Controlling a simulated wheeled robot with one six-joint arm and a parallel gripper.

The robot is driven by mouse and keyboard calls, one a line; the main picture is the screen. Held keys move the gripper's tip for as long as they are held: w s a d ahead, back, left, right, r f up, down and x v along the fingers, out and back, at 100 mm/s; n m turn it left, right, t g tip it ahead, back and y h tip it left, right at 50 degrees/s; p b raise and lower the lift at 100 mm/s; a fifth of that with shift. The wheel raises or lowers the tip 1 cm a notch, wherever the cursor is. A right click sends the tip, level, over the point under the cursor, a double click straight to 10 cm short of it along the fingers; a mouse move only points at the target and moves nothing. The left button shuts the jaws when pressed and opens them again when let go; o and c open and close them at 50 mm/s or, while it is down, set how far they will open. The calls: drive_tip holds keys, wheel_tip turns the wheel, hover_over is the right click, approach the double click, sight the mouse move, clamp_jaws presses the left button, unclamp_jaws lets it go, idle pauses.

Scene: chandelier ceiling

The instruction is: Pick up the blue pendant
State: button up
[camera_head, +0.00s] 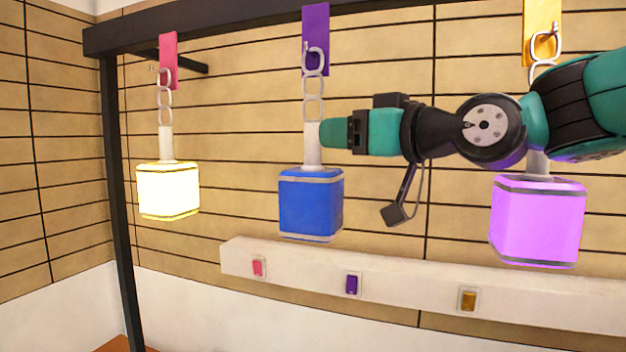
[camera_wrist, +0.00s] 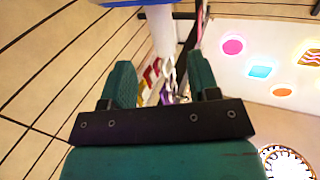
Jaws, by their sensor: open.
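The blue pendant (camera_head: 310,205) is a blue cube with grey edges, unlit. It hangs upright by a white stem and a chain from a purple tag (camera_head: 315,40) on a dark beam. My gripper (camera_head: 328,133) is level with the stem, above the cube, coming from the right. In the wrist view my gripper (camera_wrist: 161,72) is open, with one green finger on each side of the white stem. The blue cube (camera_wrist: 132,2) shows only at the top edge there. I cannot tell whether a finger touches the stem.
A glowing yellow-white pendant (camera_head: 168,190) hangs to the left, and a glowing purple pendant (camera_head: 538,220) hangs to the right beneath my arm. A white ledge (camera_head: 410,290) with pink, purple and yellow switches runs below. A dark post (camera_head: 122,220) stands at left.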

sight(317, 123)
drive_tip(key=p+x, duration=0.2)
drive_tip(key=x, duration=0.1)
drive_tip(key=p+x, duration=0.2)
drive_tip(key=shift+a+r, duration=0.25)
drive_tip(key=shift+r, duration=0.05)
drive_tip(key=shift+w+a+f, duration=0.15)
drive_tip(key=shift+w+a, duration=0.15)
drive_tip(key=shift+a, duration=0.05)
clamp_jaws()
